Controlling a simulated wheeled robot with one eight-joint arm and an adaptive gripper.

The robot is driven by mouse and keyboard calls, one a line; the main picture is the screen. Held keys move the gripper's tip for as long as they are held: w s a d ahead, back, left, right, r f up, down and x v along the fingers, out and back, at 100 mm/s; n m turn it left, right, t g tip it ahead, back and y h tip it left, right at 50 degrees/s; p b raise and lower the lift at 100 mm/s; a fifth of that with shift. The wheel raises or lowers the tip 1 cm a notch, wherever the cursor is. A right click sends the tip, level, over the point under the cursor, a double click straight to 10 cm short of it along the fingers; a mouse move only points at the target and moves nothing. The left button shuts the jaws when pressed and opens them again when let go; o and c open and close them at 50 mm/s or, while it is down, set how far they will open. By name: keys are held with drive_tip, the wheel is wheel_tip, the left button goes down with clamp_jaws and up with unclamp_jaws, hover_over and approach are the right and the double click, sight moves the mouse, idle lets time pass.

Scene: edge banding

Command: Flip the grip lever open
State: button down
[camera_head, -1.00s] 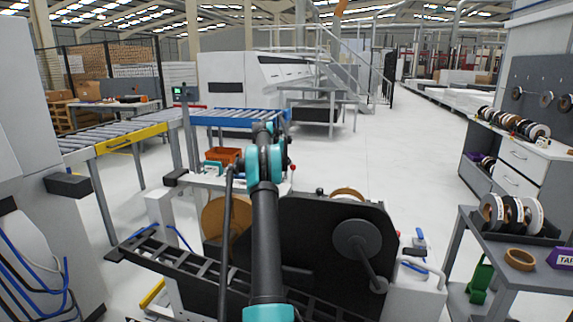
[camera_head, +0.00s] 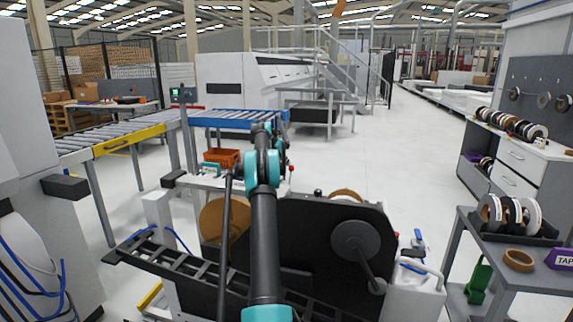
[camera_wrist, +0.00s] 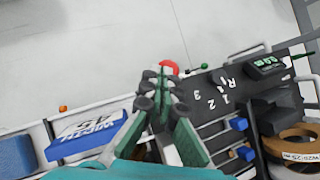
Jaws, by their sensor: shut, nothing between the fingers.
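In the wrist view my gripper (camera_wrist: 162,92) is shut and empty, its dark fingers and green links close together. A red round knob (camera_wrist: 169,67) shows just beyond the fingertips and is partly covered by them. I cannot tell whether the fingers touch it, or whether it is the end of the grip lever. The black machine panel (camera_wrist: 206,88) with white numerals lies right of the fingers. In the head view my arm hides the gripper, and a small red knob (camera_head: 291,167) shows just right of the arm. The lever itself is not clearly visible.
In the wrist view a small green display (camera_wrist: 266,64) and a brown tape roll (camera_wrist: 297,140) are at the right. A blue-and-white labelled block (camera_wrist: 90,135) is at lower left. In the head view an orange bin (camera_head: 222,157) stands left of the arm. Open floor lies beyond.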

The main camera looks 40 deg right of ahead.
drive_tip(key=w+v, duration=0.1)
drive_tip(key=v, duration=1)
drive_tip(key=shift+s, duration=0.45)
drive_tip(key=shift+r, duration=0.15)
